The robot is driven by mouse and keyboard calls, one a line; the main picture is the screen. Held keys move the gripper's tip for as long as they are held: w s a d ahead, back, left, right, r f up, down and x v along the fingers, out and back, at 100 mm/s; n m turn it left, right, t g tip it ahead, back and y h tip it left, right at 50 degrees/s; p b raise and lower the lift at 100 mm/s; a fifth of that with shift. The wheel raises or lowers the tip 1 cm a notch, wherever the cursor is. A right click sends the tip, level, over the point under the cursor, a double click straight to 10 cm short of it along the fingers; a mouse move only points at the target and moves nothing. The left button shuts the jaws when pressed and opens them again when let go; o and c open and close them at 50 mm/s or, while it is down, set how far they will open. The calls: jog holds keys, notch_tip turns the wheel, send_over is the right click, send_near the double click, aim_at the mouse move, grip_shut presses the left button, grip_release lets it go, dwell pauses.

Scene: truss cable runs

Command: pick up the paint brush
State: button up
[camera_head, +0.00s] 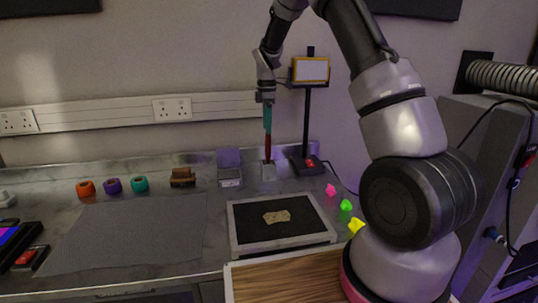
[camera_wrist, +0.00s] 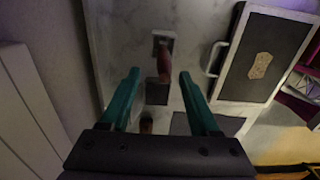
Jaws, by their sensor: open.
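The paint brush, seen as a slim dark red handle (camera_head: 267,149), stands upright in a small grey holder (camera_head: 268,173) at the back of the bench. My gripper (camera_head: 267,130), with teal fingers, points down right above the handle in the head view. In the wrist view the red handle (camera_wrist: 163,64) shows between and just beyond the spread fingertips of my gripper (camera_wrist: 160,73). The fingers are open and hold nothing. The lower end of the brush is hidden in the holder. I cannot tell how much of the handle lies between the fingers.
A lamp-like stand (camera_head: 306,125) rises close to the right of the brush. A small scale-like box (camera_head: 229,176) stands to its left. A black-topped tray (camera_head: 245,220) with a tan piece (camera_head: 277,216) lies in front. Coloured rings and bright small pieces lie aside.

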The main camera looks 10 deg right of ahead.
aim_at(268, 153)
jog(key=f, duration=0.6)
jog(key=shift+s+d+f, duration=0.15)
jog(key=shift+s+f, duration=0.1)
jog(key=shift+s, duration=0.05)
jog(key=shift+c, duration=0.4)
grip_shut()
